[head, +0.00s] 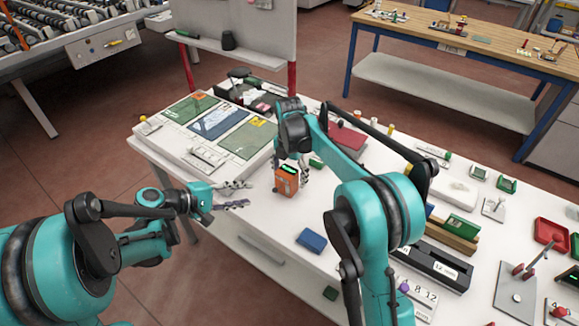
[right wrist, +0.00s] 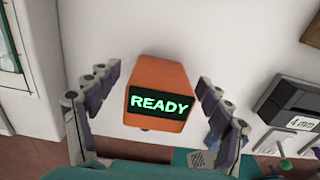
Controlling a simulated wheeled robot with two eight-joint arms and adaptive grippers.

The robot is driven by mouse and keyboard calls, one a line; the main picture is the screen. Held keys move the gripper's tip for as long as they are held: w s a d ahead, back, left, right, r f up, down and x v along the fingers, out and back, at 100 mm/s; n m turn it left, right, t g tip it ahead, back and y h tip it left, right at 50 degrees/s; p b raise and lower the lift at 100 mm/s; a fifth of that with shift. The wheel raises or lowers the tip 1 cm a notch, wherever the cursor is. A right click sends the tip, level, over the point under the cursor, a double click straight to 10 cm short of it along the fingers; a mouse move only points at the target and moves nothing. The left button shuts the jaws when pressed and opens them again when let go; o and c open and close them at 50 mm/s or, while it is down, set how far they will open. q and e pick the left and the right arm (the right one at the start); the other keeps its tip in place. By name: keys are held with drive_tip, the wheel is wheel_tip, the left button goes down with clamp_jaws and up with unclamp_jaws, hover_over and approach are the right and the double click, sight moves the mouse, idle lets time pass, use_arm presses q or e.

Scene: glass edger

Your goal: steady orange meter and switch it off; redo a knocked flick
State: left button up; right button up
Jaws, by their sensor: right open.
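The orange meter (head: 286,181) stands upright on the white table in the head view, with a lit green display on top. In the right wrist view the meter (right wrist: 158,92) shows its dark screen reading READY in green. My right gripper (right wrist: 158,82) is open, with a finger on each side of the meter and visible gaps between. In the head view it comes down over the meter from behind and its fingers are partly hidden. My left gripper (head: 236,195) is open and empty, left of the meter, its fingers pointing towards it. The meter's switch cannot be made out.
A panel with green and blue sheets (head: 218,122) lies behind on the left. A blue block (head: 311,240) lies in front of the meter. Bare table surrounds the meter's front.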

drive_tip(key=shift+f, duration=0.85)
drive_tip(key=c, duration=1.4)
